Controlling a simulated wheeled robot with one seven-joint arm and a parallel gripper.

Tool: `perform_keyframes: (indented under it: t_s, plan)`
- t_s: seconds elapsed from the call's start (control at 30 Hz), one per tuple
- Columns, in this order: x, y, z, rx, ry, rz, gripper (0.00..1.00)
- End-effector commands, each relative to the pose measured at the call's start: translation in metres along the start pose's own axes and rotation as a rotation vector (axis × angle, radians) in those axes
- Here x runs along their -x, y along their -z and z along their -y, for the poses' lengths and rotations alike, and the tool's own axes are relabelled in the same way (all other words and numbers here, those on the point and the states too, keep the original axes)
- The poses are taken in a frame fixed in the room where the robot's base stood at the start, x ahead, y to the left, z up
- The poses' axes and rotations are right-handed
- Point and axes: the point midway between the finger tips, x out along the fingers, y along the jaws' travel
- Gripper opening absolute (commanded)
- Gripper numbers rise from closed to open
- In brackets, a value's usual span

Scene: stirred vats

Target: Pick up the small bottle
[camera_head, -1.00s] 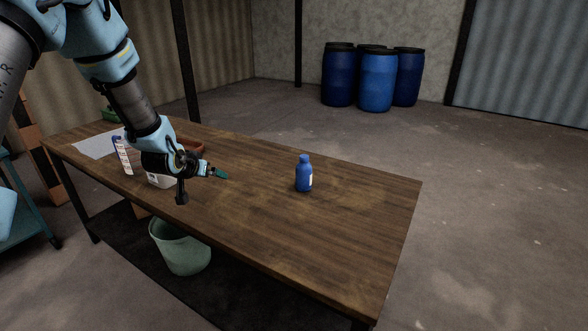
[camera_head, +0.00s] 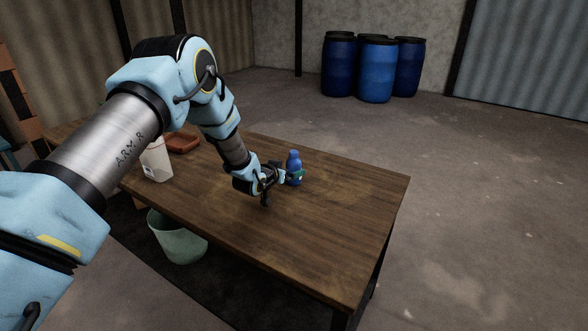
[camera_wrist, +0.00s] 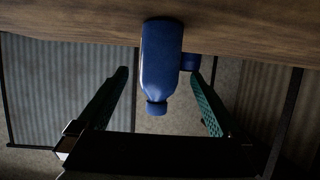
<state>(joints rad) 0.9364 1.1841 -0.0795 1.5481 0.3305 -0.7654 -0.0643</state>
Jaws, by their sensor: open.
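The small blue bottle (camera_head: 294,165) stands upright on the wooden table (camera_head: 330,235). My gripper (camera_head: 291,175) is at the bottle, coming from the left, with its green finger pads at about the bottle's lower half. In the wrist view the bottle (camera_wrist: 160,65) appears upside down, between the two open fingers of my gripper (camera_wrist: 162,95). There is a gap on each side, and neither finger visibly touches it.
A white container (camera_head: 156,160) and a reddish-brown tray (camera_head: 183,143) stand on the table's left part. A pale green bucket (camera_head: 177,240) is below the table. Blue barrels (camera_head: 376,70) stand by the far wall. The table's right part is clear.

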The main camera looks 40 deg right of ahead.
Motion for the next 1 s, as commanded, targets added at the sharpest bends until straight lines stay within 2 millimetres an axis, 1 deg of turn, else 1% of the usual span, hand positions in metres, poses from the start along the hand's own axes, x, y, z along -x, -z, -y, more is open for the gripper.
perform_keyframes:
  t_s: [0.07,0.2,0.3,0.43,0.67,1.0]
  plan:
    - [-0.009,0.003,-0.002,0.0,-0.001,0.0,1.0]
    - [-0.027,0.002,-0.002,-0.001,0.0,-0.001,1.0]
    - [-0.037,0.001,-0.001,0.0,0.0,0.0,1.0]
    - [-0.043,0.0,-0.001,0.0,0.0,0.001,1.0]
    - [-0.044,0.0,-0.001,0.0,0.0,0.001,1.0]
    - [-0.044,0.0,-0.001,0.0,0.0,0.001,0.63]
